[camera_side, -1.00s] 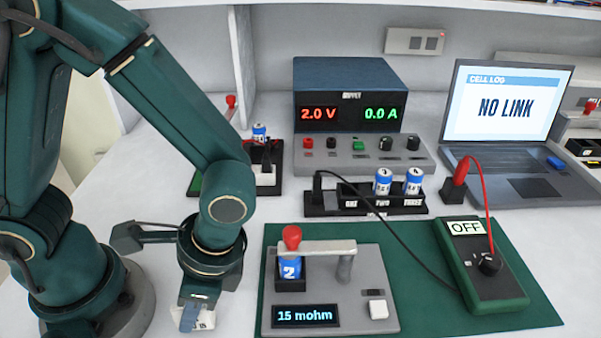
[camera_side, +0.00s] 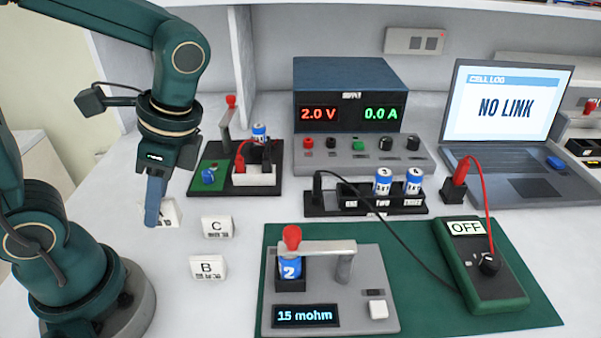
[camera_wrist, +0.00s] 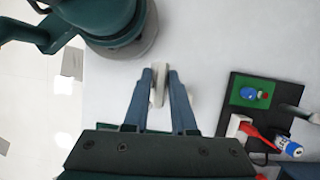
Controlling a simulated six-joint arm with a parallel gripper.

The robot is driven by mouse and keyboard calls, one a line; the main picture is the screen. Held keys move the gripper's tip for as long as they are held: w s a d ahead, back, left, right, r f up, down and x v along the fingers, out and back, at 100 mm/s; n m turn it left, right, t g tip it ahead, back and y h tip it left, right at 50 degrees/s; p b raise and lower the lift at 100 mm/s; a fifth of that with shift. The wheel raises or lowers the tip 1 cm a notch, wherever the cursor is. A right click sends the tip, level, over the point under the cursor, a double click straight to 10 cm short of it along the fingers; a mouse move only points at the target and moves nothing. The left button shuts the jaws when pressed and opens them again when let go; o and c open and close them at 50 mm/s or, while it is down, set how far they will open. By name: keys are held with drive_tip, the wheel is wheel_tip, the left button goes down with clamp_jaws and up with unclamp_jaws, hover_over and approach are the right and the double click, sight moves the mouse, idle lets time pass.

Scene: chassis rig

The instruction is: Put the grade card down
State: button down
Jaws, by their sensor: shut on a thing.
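A small white grade card (camera_side: 173,213) is in my gripper (camera_side: 152,218), left of two other cards in the side view. One blue finger covers much of it, and its letter cannot be read. In the wrist view the card (camera_wrist: 157,84) shows edge-on between the two fingers of my gripper (camera_wrist: 160,76), which are shut on it. The card is at or very near the white table top; I cannot tell whether it touches. A card marked C (camera_side: 217,227) and a card marked B (camera_side: 208,267) stand apart from it to the right.
A small board with a red lever (camera_side: 208,178) lies behind and right of my gripper. A grey tester (camera_side: 345,315) on a green mat (camera_side: 420,320) is at front right. A cell rack (camera_side: 330,208) stands farther right. White table is clear around the cards.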

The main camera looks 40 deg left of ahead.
drive_tip(key=shift+w+a+r+n+g+h, duration=0.1)
drive_tip(key=shift+w+n+g+h, duration=0.1)
drive_tip(key=shift+n, duration=0.35)
drive_tip(key=shift+w+a+n+g+h, duration=0.1)
drive_tip(key=shift+n+h, duration=0.1)
drive_tip(key=shift+n, duration=0.35)
drive_tip(key=w+d+r+n+t+h, duration=0.1)
drive_tip(key=w+d+n+t+h, duration=0.1)
drive_tip(key=w+d+n, duration=0.5)
drive_tip(key=w+d+r+n+t+h, duration=0.1)
drive_tip(key=w+d+n+t+h, duration=0.15)
drive_tip(key=w+n, duration=0.9)
drive_tip(key=w+d+r+n+t+h, duration=0.15)
drive_tip(key=w+d+n, duration=0.35)
drive_tip(key=n, duration=0.8)
drive_tip(key=shift+n+t, duration=0.6)
drive_tip(key=shift+n, duration=0.15)
drive_tip(key=d+f, duration=0.3)
drive_tip(key=d, duration=0.1)
drive_tip(key=w+d+f, duration=0.1)
drive_tip(key=d+f, duration=0.2)
drive_tip(key=d, duration=0.2)
drive_tip(key=w+d+f, duration=0.1)
drive_tip(key=d+f, duration=0.2)
drive_tip(key=d, duration=0.2)
drive_tip(key=shift+d+f, duration=0.25)
drive_tip(key=shift+f, duration=0.15)
drive_tip(key=shift+y, duration=0.3)
drive_tip(key=shift+f, duration=2.05)
drive_tip(key=shift+f, duration=0.1)
